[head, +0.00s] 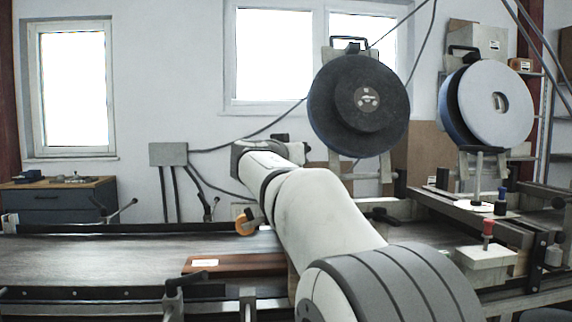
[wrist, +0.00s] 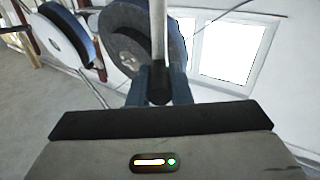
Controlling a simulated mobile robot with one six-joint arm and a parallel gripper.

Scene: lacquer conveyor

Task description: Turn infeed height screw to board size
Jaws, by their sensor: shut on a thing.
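In the wrist view, my gripper (wrist: 159,90) has its two bluish fingers closed around a short black cylindrical knob (wrist: 160,88). A pale metal rod (wrist: 158,30) runs from the knob toward the top of the picture. This looks like the infeed height screw, though no scale or marking is readable. A reddish-brown board (head: 234,265) with a white label lies on the dark conveyor bed (head: 110,250) in the head view, partly behind my arm. The fingers and the gripped knob cannot be made out in the head view.
Two large disc units, one black (head: 340,110) and one pale grey (head: 500,103), stand at the back. Clamp levers and rails line the conveyor's front. Red and blue knobs (head: 488,228) stand at the right. An orange-rimmed part (head: 245,223) sits beside my arm.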

